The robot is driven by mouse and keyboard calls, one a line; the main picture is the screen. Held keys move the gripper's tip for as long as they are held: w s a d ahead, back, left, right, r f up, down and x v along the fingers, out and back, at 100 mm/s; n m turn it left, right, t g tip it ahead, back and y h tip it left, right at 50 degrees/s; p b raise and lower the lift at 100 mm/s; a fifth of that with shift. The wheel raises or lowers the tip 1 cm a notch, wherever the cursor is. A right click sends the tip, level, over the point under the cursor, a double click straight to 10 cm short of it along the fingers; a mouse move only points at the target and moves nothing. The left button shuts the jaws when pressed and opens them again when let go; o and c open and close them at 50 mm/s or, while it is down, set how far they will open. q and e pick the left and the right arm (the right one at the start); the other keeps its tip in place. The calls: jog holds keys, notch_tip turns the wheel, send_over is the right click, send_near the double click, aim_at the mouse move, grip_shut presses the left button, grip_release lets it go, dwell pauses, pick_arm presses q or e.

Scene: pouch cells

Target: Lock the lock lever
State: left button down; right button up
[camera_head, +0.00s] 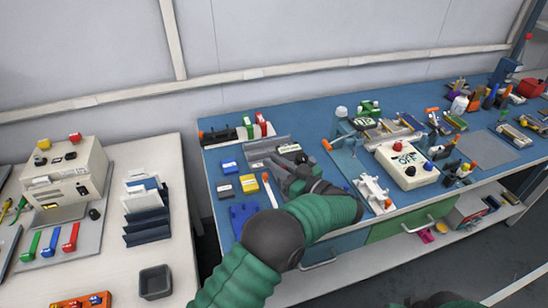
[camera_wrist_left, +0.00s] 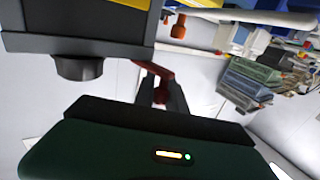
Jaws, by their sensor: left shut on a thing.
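My left arm reaches across the blue bench, and my left gripper (camera_head: 290,172) is low over the bench's front middle, among grey fixtures. In the left wrist view the dark fingers of this gripper (camera_wrist_left: 162,95) are closed on a thin red-brown lever (camera_wrist_left: 152,68), which I take for the lock lever. The lever lies beside a grey block with a dark round knob (camera_wrist_left: 78,67). In the head view the gripper hides the lever, so its angle there cannot be told. My right gripper is not in view.
A white table (camera_head: 112,245) stands further left, past a gap.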

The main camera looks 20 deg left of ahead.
pick_arm(q)
jog(key=shift+d+r+n+g, duration=0.1)
jog(key=shift+r+n+g, duration=0.05)
jog(key=shift+n+g, duration=0.2)
dwell(0.3)
jog(key=c, duration=1.4)
grip_release()
jog(key=shift+o, duration=0.2)
